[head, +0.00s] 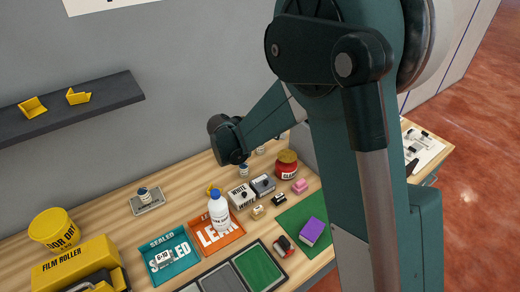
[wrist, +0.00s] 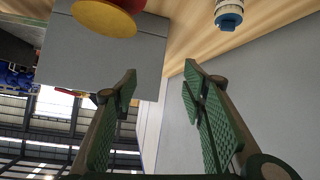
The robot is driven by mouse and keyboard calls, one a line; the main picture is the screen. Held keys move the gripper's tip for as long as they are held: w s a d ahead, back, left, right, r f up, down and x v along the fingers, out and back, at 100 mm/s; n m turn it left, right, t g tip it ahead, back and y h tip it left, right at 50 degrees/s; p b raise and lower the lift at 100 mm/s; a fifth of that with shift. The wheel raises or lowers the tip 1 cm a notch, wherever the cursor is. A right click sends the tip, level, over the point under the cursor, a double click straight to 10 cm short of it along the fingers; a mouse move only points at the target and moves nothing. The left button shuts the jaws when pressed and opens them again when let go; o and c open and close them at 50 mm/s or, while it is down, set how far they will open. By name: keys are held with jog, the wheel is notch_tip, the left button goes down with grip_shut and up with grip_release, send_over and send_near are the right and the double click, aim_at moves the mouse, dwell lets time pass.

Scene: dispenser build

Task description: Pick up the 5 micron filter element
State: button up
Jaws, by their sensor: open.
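My gripper (wrist: 160,82) is open, with nothing between its green ribbed fingers in the wrist view. A white cylinder with a blue band (wrist: 228,14) stands on the wooden bench at the top of the wrist view, beyond the right finger and apart from it. In the head view, similar small cylinders stand on the bench near the wall, one (head: 243,170) just below my wrist and another (head: 260,150) farther right. One more (head: 145,194) sits on a small grey tray at left. Their labels are too small to read, so I cannot tell which is 5 micron. My fingers are hidden in the head view.
A red jar with a yellow lid (head: 287,168) stands near the cylinders. A white bottle with a blue cap (head: 218,210), grey boxes (head: 242,196), a teal tray (head: 186,268) and an orange tray (head: 232,236) crowd the front. A grey wall backs the bench.

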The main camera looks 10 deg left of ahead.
jog(key=shift+m+t+h, duration=0.6)
jog(key=shift+m+t, duration=0.2)
jog(key=shift+t, duration=0.1)
jog(key=a+f, duration=0.6)
jog(key=a, duration=0.1)
jog(key=a+f+b, duration=0.1)
jog(key=a+f, duration=0.2)
jog(key=shift+w+a+f, duration=0.25)
jog(key=shift+w+a, duration=0.05)
jog(key=shift+a, duration=0.1)
jog(key=shift+x, duration=1.3)
jog(key=shift+b+x, duration=0.9)
jog(key=shift+x, duration=1.75)
jog(key=shift+r, duration=0.15)
jog(key=c, duration=1)
